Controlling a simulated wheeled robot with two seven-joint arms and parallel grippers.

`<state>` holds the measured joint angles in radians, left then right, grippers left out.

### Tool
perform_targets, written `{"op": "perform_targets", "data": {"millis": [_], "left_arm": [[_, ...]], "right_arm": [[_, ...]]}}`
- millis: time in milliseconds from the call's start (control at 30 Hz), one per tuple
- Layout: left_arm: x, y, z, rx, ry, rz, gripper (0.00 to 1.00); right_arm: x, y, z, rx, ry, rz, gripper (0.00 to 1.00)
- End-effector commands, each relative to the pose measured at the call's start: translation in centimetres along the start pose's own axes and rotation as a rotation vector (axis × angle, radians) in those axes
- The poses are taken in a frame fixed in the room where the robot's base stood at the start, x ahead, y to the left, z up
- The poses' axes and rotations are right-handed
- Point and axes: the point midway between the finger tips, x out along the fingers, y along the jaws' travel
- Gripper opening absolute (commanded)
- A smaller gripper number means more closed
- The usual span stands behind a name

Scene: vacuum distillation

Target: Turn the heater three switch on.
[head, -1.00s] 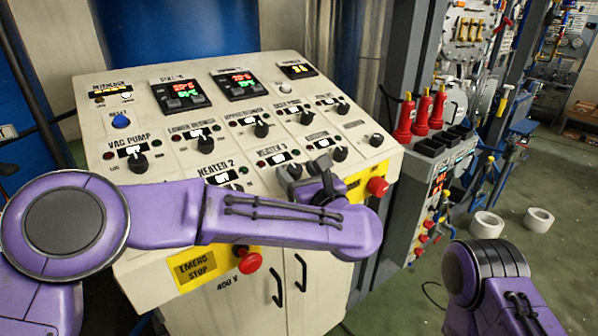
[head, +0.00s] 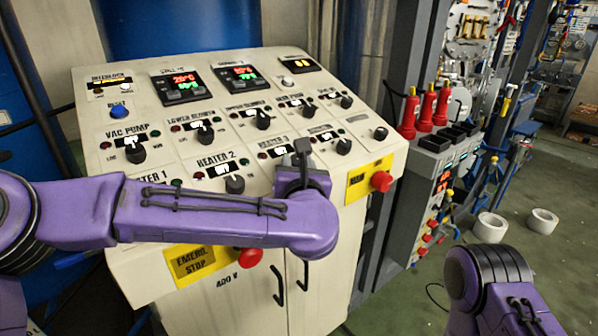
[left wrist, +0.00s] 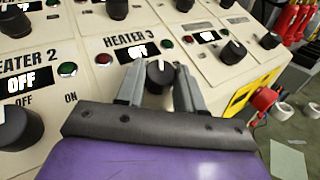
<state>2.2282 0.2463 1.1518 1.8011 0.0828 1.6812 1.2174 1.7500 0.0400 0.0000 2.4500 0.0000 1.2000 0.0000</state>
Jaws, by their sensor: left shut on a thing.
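The heater three switch is a black round knob (left wrist: 158,76) with a white mark, below the HEATER 3 label in the left wrist view. My left gripper (left wrist: 158,82) has its two grey fingers on either side of this knob and is shut on it. In the head view the left gripper (head: 302,152) reaches onto the panel and hides the knob. The heater three display (left wrist: 139,50) is lit, but its word is too small to read surely. A red lamp and a green lamp flank it. My right arm shows at the lower right, its gripper out of view.
The heater two knob (left wrist: 18,127) is left of the gripper, under a display (left wrist: 17,82) reading OFF. Another (head: 250,257) is on the panel's front. More knobs fill the sloped panel (head: 95,180).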

Motion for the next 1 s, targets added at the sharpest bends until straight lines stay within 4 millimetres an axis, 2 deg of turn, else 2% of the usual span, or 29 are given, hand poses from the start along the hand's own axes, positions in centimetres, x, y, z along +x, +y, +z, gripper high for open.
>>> {"op": "perform_targets", "data": {"millis": [167,500,800,1000], "left_arm": [[0.0,0.4,0.1,0.056,0.008,-0.158,0.07],[0.1,0.9,0.6,0.163,0.020,-0.430,0.07],[0.3,1.0,0.6,0.224,0.024,-0.584,0.07],[0.3,1.0,0.4,0.244,0.025,-0.634,0.06]], "right_arm": [[0.0,0.0,0.0,0.000,0.000,0.000,0.00],[-2.3,0.2,-1.0,0.000,0.000,0.000,0.00],[-4.3,0.4,-1.8,0.000,0.000,0.000,0.00],[-4.9,0.4,-2.0,0.000,0.000,0.000,0.00]]}}
